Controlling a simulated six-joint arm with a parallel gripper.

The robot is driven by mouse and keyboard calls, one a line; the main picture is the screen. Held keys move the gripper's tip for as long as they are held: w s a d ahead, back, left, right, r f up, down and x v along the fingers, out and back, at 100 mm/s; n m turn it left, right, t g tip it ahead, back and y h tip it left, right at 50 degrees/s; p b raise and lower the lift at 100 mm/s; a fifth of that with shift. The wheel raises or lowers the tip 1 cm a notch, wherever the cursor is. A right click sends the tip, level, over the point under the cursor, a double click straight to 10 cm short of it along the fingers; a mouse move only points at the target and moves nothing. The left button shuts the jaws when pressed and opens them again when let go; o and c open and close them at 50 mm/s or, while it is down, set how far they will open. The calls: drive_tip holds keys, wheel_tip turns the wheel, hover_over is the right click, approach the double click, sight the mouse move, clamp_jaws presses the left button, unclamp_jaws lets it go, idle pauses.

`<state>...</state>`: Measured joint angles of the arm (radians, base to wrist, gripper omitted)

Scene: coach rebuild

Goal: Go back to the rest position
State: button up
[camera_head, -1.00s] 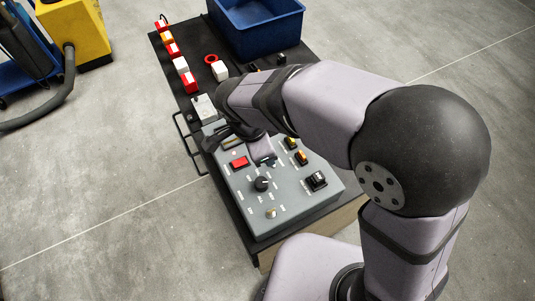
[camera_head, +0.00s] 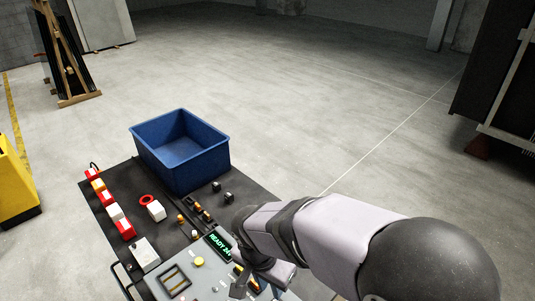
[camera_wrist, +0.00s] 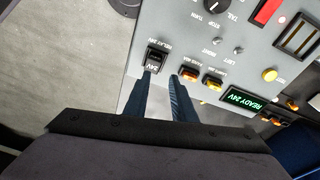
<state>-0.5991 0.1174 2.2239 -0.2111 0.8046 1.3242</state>
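My gripper (camera_wrist: 161,80) shows in the wrist view with its two dark fingers apart and nothing between them. The fingertips point toward a black rocker switch (camera_wrist: 154,58) marked 24V on the grey control panel (camera_wrist: 215,62); I cannot tell whether they touch it. In the head view my gripper (camera_head: 240,287) hangs over the panel (camera_head: 200,287) at the bottom of the picture, and my arm hides part of the panel. A display (camera_wrist: 244,100) reads READY 24V in green; it also shows in the head view (camera_head: 219,243).
A blue bin (camera_head: 200,165) stands at the back of the dark bench (camera_head: 115,225). Several red, white and orange blocks (camera_head: 108,199) line its left side. A red ring (camera_head: 146,200) and a white block (camera_head: 156,211) lie nearby.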

drive_tip(key=s+d+n, duration=0.3)
drive_tip(key=d, duration=0.4)
drive_tip(key=s+d+f+n+g+y, duration=0.1)
drive_tip(key=s+d+n, duration=0.2)
drive_tip(key=d, duration=0.4)
drive_tip(key=shift+d+f+n, duration=0.2)
drive_tip(key=shift+d+n, duration=0.1)
